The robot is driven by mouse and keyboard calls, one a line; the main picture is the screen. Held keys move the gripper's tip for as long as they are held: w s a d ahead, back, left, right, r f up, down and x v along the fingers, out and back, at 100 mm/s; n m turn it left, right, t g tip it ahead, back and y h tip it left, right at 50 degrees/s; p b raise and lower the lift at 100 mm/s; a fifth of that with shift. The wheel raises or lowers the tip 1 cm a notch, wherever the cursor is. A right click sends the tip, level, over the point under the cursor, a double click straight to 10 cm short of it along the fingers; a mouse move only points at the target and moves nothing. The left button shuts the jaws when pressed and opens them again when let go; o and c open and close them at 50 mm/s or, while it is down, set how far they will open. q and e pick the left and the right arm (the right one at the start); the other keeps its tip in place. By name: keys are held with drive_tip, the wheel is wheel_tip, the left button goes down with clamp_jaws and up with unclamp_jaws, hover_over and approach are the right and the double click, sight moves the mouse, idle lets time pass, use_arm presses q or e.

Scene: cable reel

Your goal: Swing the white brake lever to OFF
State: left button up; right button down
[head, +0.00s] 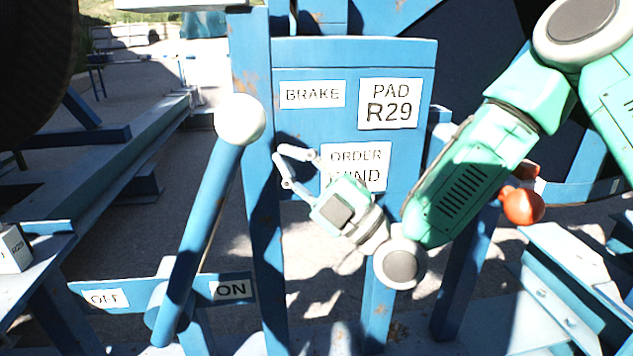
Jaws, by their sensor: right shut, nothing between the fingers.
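The brake lever (207,205) is a blue bar with a white ball knob (240,119) on its upper end. It leans up and to the right from its pivot low on a blue crossbar. The OFF label (105,298) is left of the pivot and the ON label (232,289) is right of it; the lever tilts to the ON side. My right gripper (279,157) is shut and empty, just right of and slightly below the knob in the picture, apart from it. Its body covers part of the ORDER sign. My left gripper is not in view.
A blue panel (300,58) with BRAKE and PAD R29 signs stands behind my right gripper, beside a blue post (262,220). An orange-red knob (523,206) is at the right. Blue beams lie at left and lower right. Left of the lever looks free.

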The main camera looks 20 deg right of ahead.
drive_tip(key=shift+x, duration=1.6)
